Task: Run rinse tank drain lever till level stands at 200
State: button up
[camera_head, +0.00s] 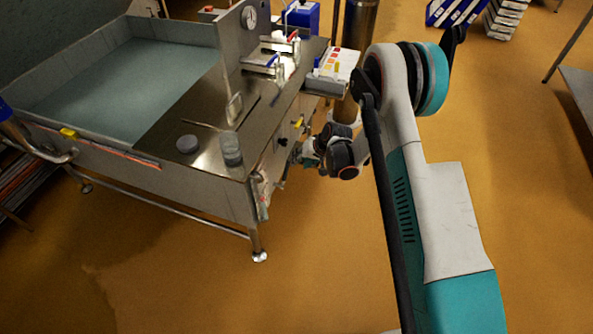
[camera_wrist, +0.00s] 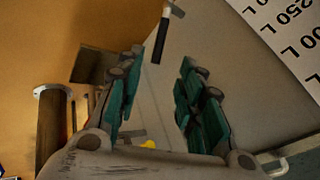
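My gripper (camera_wrist: 160,105) is open in the wrist view, with its teal-padded fingers apart and nothing between them. A lever with a black grip (camera_wrist: 160,42) and a pale metal end stands ahead of the fingers, near the top of the view and apart from them. A white level scale (camera_wrist: 285,35) with black litre marks, one reading 250 L, is at the upper right; no water level shows there. In the head view my gripper (camera_head: 308,155) is beside the right end of the steel bench, small and partly hidden by my arm. I cannot pick out the lever there.
A steel bench with a large basin (camera_head: 120,80) fills the left of the head view. A gauge (camera_head: 249,17), a grey puck (camera_head: 187,144) and a grey cylinder (camera_head: 231,148) are on it. A brown post (camera_wrist: 50,130) stands left in the wrist view. Orange floor is open in front.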

aim_at(287, 170)
jog(key=b+x, duration=0.4)
jog(key=x, duration=0.9)
jog(key=shift+w+a+f+b, duration=0.15)
jog(key=shift+a+f+b, duration=0.05)
jog(key=shift+f+b, duration=0.2)
jog(key=shift+r, duration=0.1)
jog(key=shift+c, duration=0.6)
grip_shut()
